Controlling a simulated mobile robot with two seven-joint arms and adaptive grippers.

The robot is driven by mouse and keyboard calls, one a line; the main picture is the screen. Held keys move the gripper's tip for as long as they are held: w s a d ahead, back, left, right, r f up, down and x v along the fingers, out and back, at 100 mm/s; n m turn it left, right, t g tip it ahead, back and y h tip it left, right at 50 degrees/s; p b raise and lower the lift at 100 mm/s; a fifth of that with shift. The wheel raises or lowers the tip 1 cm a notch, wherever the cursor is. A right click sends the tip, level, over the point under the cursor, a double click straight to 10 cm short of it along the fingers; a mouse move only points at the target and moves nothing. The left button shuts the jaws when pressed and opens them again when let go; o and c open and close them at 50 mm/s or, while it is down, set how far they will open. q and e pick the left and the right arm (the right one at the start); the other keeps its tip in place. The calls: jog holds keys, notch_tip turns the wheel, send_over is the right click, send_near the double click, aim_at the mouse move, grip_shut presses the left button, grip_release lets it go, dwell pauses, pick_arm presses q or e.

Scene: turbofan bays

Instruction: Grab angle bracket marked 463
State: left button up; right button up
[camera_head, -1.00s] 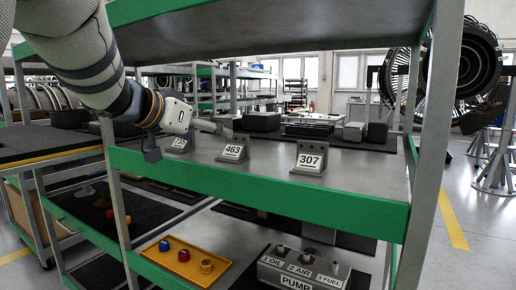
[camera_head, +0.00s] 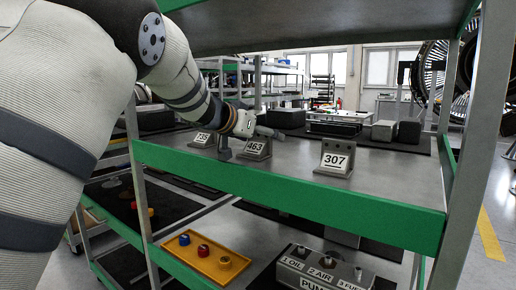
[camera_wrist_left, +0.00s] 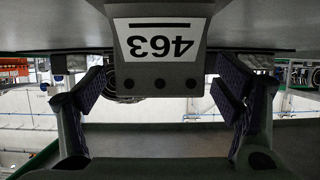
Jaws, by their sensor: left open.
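The angle bracket marked 463 (camera_head: 256,147) is a grey metal piece with a white label, standing on the grey shelf (camera_head: 295,172) between two similar brackets. In the left wrist view the bracket (camera_wrist_left: 160,75) appears upside down at the top centre. My left gripper (camera_head: 245,142) is open at the bracket, one finger to its left and the other towards its right top. In the wrist view the open fingers (camera_wrist_left: 163,95) lie on either side of the bracket's lower picture edge, with no clear contact. My right gripper is not in view.
Bracket 735 (camera_head: 202,138) stands close on the left, partly behind my gripper. Bracket 307 (camera_head: 335,159) stands to the right with free shelf between. A green rail (camera_head: 290,196) edges the shelf front. Dark boxes (camera_head: 335,129) stand behind. An upper shelf (camera_head: 330,22) hangs above.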

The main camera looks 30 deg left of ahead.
pick_arm(q)
jog(key=c, duration=1.4)
jog(key=shift+r, duration=0.1)
